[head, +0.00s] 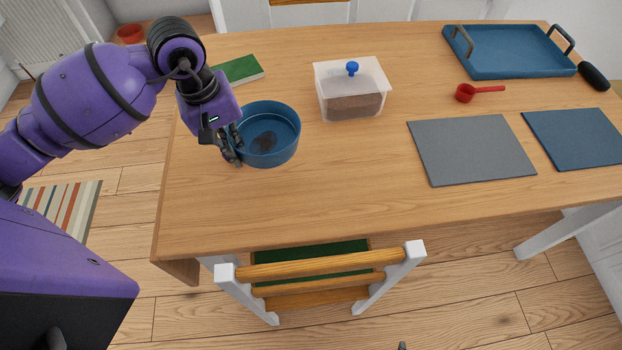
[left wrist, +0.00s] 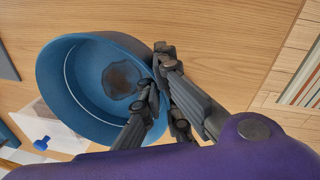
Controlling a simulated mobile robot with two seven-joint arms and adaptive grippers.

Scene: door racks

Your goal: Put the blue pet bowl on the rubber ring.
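The blue pet bowl (head: 286,150) is round, with a dark irregular patch on its inside floor. It is at the left part of the table, and I cannot tell if it touches the top. My left gripper (head: 232,146) is at its left rim. In the left wrist view, the fingers (left wrist: 156,78) lie on either side of the rim of the bowl (left wrist: 75,82) and look closed on it. I see no rubber ring in either view. My right gripper does not show clearly; only a tiny dark tip appears at the bottom edge of the head view.
The wooden table (head: 340,190) holds a green book (head: 240,69), a lidded clear container (head: 352,88), a red scoop (head: 466,93), a grey mat (head: 470,150), a blue mat (head: 575,138) and a blue tray (head: 510,52). A chair (head: 320,268) stands in front. The table's front middle is clear.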

